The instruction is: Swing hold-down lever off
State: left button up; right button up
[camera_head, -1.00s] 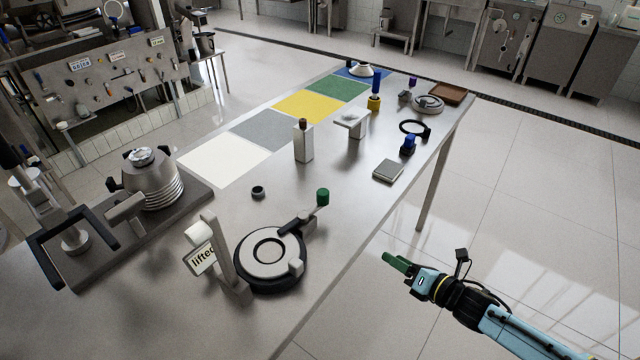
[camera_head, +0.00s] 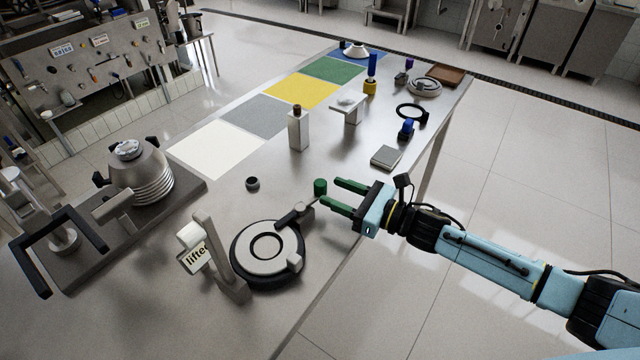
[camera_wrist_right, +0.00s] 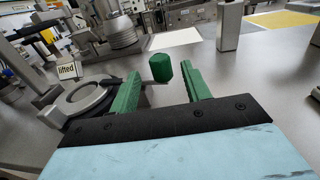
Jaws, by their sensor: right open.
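The hold-down lever is a short dark and grey arm (camera_head: 291,215) with a green knob (camera_head: 320,187) at its end. It reaches from the round fixture (camera_head: 267,256) with a dark rim toward the upper right. My right gripper (camera_head: 341,194) is open, with its green fingers pointing left toward the knob. In the right wrist view the green knob (camera_wrist_right: 161,67) shows beyond and between the two fingers (camera_wrist_right: 160,88), with no clear contact. A post with a "lifted" sign (camera_head: 196,257) stands left of the fixture. My left gripper is not seen.
A stepped metal vessel (camera_head: 143,175) stands on a dark base plate at the left, by a dark square handle (camera_head: 55,255). A grey pad (camera_head: 386,157) lies beyond my gripper.

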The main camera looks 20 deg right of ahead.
aim_at(326, 188)
jog(key=x, duration=0.5)
grip_shut()
dwell(0.3)
